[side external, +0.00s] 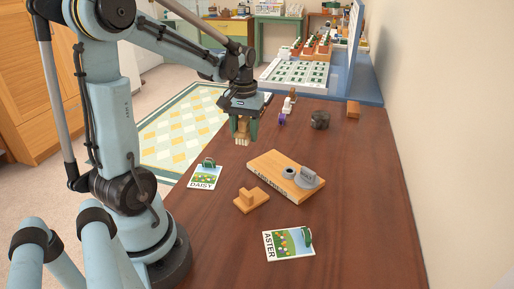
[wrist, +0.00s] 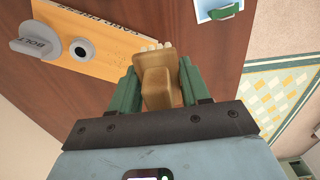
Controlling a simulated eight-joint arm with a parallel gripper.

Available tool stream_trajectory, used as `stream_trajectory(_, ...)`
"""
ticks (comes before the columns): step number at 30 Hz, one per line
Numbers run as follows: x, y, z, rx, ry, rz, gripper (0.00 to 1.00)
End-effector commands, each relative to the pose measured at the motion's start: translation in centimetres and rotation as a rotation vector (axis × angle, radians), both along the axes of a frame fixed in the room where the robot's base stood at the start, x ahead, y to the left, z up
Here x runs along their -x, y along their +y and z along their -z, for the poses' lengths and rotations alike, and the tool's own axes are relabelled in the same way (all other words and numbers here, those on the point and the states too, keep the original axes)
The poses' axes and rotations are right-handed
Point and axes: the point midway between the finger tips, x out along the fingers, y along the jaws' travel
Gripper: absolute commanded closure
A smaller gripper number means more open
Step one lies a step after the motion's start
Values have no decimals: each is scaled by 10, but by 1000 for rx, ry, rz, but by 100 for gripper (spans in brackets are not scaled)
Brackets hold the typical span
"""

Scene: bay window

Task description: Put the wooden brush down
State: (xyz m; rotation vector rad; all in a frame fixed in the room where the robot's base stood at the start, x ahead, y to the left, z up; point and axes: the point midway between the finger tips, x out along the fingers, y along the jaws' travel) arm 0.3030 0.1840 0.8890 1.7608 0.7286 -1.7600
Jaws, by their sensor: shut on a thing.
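The wooden brush (wrist: 162,88) is tan with short pale bristles. It sits between the two green fingers of my gripper (wrist: 158,86) in the wrist view. In the side external view my gripper (side external: 245,128) points down with the brush (side external: 242,132) between its fingers, bristles downward. The brush is over the far left part of the brown table (side external: 345,190). I cannot tell whether its bristles touch the tabletop.
A DAISY card (side external: 205,178) and an ASTER card (side external: 289,244) carry green clips. A lettered wooden board (side external: 268,168) bears grey round parts. A small wooden block piece (side external: 250,200) lies in front. A dark cup (side external: 320,120) and small figures (side external: 288,106) stand behind; the table's right side is clear.

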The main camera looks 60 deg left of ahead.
Motion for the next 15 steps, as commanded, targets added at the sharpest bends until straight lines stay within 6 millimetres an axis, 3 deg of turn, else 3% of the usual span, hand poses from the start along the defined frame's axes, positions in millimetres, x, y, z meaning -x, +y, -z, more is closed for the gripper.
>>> stream_trajectory(9,15,66,40,0,0,-6,87)
stream_trajectory(15,21,88,54,0,0,-2,87)
